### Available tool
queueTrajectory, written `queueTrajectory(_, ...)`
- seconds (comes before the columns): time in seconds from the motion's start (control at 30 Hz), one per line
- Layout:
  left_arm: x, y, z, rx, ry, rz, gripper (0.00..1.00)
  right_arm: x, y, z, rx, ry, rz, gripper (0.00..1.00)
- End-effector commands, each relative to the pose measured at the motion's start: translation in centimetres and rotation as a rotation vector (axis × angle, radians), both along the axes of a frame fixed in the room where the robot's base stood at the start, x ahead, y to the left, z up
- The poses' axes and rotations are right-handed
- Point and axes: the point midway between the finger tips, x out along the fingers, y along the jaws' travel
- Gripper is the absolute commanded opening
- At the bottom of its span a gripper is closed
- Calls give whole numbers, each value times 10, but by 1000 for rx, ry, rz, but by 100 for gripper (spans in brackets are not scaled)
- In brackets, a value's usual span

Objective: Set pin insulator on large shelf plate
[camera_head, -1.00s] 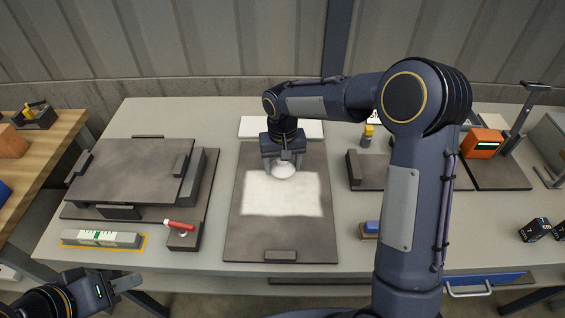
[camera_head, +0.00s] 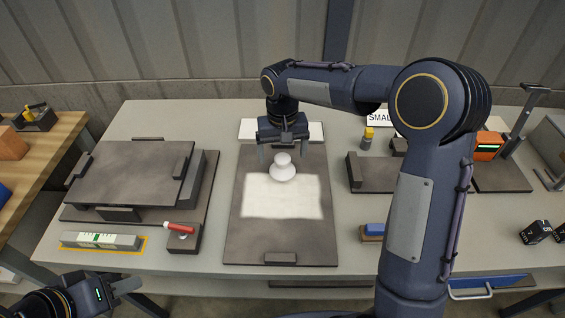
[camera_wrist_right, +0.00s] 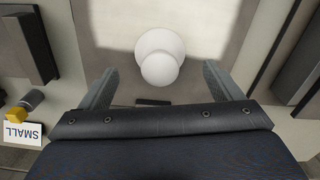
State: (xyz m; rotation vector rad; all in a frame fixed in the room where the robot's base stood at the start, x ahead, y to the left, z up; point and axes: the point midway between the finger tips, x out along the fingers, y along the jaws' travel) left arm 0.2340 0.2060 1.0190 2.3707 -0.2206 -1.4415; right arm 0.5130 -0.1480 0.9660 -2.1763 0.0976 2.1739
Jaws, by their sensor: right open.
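The white pin insulator (camera_head: 284,169) stands upright on the large dark plate (camera_head: 250,247) in the middle of the table, at the upper edge of a bright white patch on it. My right gripper (camera_head: 284,152) is open just above and behind the insulator, clear of it. In the right wrist view the insulator (camera_wrist_right: 159,58) lies ahead of and between the two spread fingers, with nothing held. My left gripper (camera_head: 130,284) is at the lower left, away from the insulator; its jaw opening is not clear.
A stacked dark plate (camera_head: 130,172) stands on the left. A level (camera_head: 100,240) and a red-handled tool (camera_head: 180,226) lie in front of it. A smaller plate (camera_head: 368,175) with a yellow-topped item (camera_head: 367,136) behind it is on the right. A white sign (camera_head: 255,130) lies behind the large plate.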

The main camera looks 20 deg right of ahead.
Motion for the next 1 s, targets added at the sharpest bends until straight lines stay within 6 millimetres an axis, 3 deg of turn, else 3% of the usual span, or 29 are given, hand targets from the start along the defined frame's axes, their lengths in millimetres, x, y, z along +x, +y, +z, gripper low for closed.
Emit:
queueTrajectory(0.1, 0, 0, 0, 0, 0, 0, 36, 1, 1, 27, 2, -4, 0, 86)
queueTrajectory(0.3, 0, 0, 1, 0, 0, 0, 36, 0, 0, 55, 0, -2, 0, 86)
queueTrajectory(0.57, 0, 0, 1, 0, 0, 0, 36, -2, -1, 65, 3, 0, 0, 86)
queueTrajectory(0.67, 0, 0, 1, 0, 0, 0, 36, -13, -11, 73, 23, -17, 0, 86)
queueTrajectory(0.77, 0, 0, 1, 0, 0, 0, 36, -41, -30, 88, 69, -57, -2, 86)
queueTrajectory(1.0, 0, 0, 1, 0, 0, 0, 36, -154, -70, 104, 218, -220, -11, 86)
